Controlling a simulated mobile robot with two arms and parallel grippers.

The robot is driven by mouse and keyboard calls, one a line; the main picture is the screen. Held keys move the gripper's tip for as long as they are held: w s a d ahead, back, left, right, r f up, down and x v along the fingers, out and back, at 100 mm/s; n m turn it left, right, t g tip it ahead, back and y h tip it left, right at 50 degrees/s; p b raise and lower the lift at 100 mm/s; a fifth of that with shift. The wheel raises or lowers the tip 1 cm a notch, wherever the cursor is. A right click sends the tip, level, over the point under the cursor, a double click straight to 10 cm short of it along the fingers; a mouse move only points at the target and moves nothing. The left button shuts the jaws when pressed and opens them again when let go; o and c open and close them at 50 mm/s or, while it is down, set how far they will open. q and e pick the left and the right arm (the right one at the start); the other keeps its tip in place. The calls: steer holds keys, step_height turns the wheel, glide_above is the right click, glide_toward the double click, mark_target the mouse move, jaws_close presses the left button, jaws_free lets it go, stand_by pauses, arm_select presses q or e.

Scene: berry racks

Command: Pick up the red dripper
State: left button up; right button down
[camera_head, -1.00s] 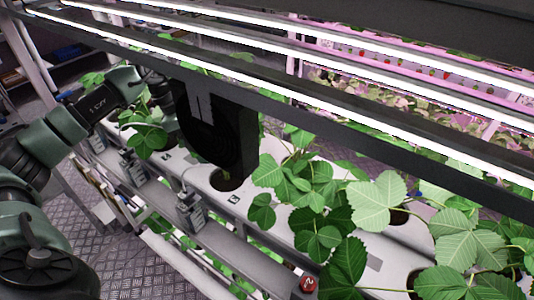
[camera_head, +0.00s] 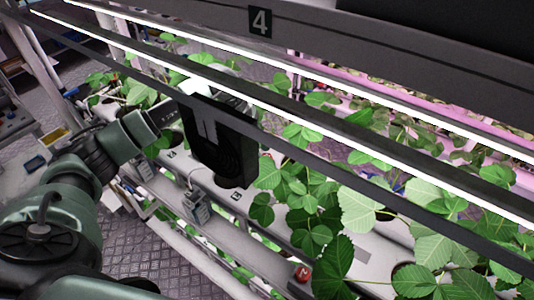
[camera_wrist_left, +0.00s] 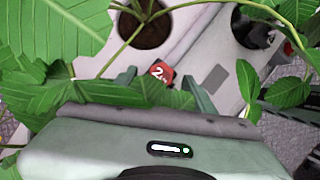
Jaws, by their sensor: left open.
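A small red piece marked with a white 2 (camera_wrist_left: 159,72) shows in the left wrist view, on or against the pale trough, partly behind leaves. In the head view, a small red piece (camera_head: 303,273) sits on the front edge of the white trough; I cannot tell if it is the same one or whether it is the dripper. My left gripper (camera_wrist_left: 160,90) is open and empty in the left wrist view. Its fingers stand apart on either side of the red piece, nearer the camera. My right gripper is not in view.
Strawberry leaves (camera_head: 310,195) crowd the trough (camera_head: 375,255). A lit lamp bar (camera_head: 300,125) crosses above. A dark planting hole (camera_wrist_left: 148,30) lies beyond the fingers.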

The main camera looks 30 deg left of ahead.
arm_select(q)
steer(key=shift+d+f, duration=0.1)
steer(key=shift+f, duration=0.05)
steer(key=shift+s, duration=0.1)
jaws_close()
